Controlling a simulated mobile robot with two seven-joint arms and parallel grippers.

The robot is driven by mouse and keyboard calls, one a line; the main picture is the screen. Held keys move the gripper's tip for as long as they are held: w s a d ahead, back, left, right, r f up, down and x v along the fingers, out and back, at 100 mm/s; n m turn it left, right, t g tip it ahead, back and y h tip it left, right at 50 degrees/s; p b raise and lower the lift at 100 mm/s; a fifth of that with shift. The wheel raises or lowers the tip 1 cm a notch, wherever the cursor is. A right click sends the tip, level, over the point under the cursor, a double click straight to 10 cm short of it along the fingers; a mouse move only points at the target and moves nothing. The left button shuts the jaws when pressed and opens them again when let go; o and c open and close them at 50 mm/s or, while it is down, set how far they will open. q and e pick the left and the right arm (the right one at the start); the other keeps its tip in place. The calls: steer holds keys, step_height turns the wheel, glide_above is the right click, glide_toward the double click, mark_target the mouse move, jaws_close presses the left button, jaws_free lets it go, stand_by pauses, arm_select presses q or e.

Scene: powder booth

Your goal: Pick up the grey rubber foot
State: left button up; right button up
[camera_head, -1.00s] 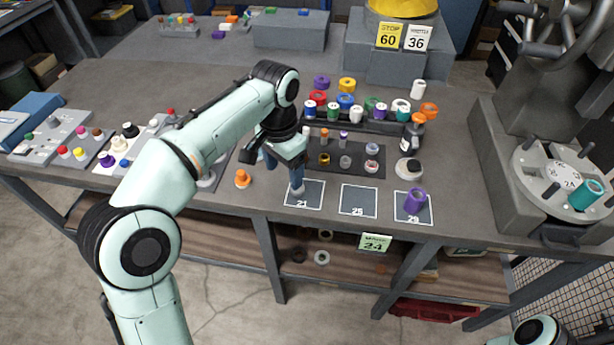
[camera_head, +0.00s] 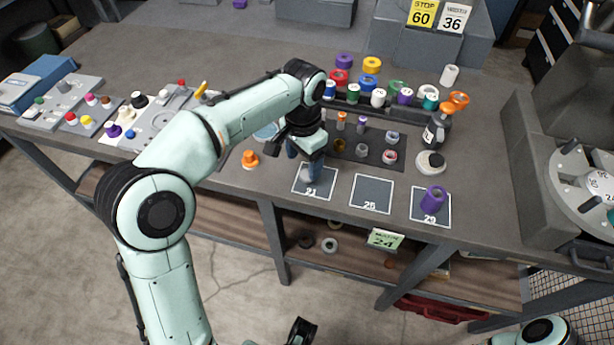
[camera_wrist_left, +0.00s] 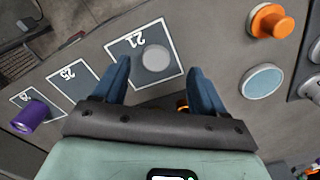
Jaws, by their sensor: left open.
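The grey rubber foot shows as a pale grey round disc (camera_wrist_left: 157,59) inside the outlined square marked 21 (camera_wrist_left: 118,48) in the left wrist view. In the head view the grey foot (camera_head: 309,178) is partly hidden by my left fingers. My left gripper (camera_wrist_left: 160,78) is open, pointing down over the square, with one blue finger on each side of the disc in the picture. In the head view my left gripper (camera_head: 304,165) is low over the front of the bench. I cannot tell whether the fingers touch the foot.
An orange knob (camera_head: 250,160) stands left of the gripper. The square marked 25 (camera_head: 371,194) is empty; a purple cylinder (camera_head: 433,199) stands on the rightmost square. A dark tray (camera_head: 372,149) with small parts lies behind. The bench's front edge is close.

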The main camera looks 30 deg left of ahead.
mark_target(307, 175)
arm_select(q)
steer(key=f, duration=0.4)
steer(key=shift+w+d+f+b, duration=0.1)
steer(key=shift+d+f+b, duration=0.1)
steer(key=shift+d+b, duration=0.15)
steer(key=c, duration=1.1)
steer(key=shift+r, duration=0.15)
steer(key=shift+c, duration=0.2)
